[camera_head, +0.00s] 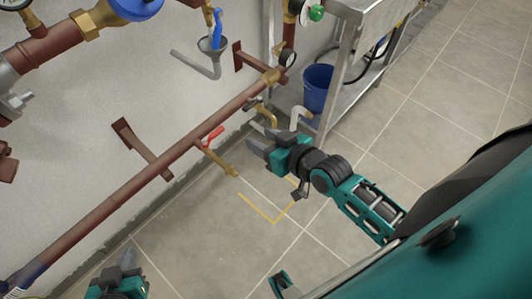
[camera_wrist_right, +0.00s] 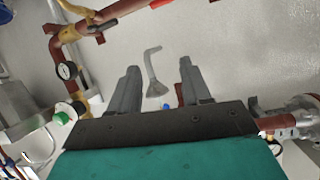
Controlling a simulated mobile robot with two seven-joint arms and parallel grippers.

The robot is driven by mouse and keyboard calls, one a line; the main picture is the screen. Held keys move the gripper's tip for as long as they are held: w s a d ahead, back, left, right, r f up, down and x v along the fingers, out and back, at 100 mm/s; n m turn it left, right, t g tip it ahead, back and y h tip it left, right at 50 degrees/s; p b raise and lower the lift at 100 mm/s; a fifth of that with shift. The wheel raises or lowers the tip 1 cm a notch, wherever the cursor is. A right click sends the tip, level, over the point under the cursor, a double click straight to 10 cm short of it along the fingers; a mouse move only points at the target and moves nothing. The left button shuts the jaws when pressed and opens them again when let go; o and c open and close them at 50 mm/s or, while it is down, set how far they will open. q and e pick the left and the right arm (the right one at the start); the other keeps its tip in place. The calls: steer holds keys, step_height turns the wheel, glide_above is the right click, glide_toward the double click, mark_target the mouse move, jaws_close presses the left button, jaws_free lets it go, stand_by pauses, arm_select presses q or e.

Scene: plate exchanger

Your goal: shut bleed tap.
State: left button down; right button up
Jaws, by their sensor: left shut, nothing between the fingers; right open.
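I cannot tell for sure which tap is the bleed tap. A tap with a blue lever (camera_head: 217,30) hangs above a grey funnel (camera_head: 211,44) on the wall, its lever pointing down. A brass tap with a red lever (camera_head: 213,136) branches off the lower pipe, the lever lying across its body. My right gripper (camera_head: 258,137) is open and empty, in front of the lower pipe and right of the red lever. In the right wrist view, the funnel (camera_wrist_right: 156,88) shows between its fingers, farther off, with a bit of blue (camera_wrist_right: 166,106) below. My left gripper (camera_head: 128,259) is shut and empty at lower left.
Another brass tap (camera_head: 268,115) with a dark handle is close to my right gripper. A blue bucket (camera_head: 316,88) stands by a metal frame (camera_head: 343,65). The tiled floor is mostly clear.

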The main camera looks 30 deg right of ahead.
steer(key=shift+n+g+h, duration=0.3)
steer(key=shift+g, duration=0.3)
steer(key=s+f, duration=0.1)
steer(key=s, duration=0.1)
steer(key=s+a+f, duration=0.1)
steer(key=shift+s+f+p, duration=0.2)
steer(key=shift+s+p, duration=0.15)
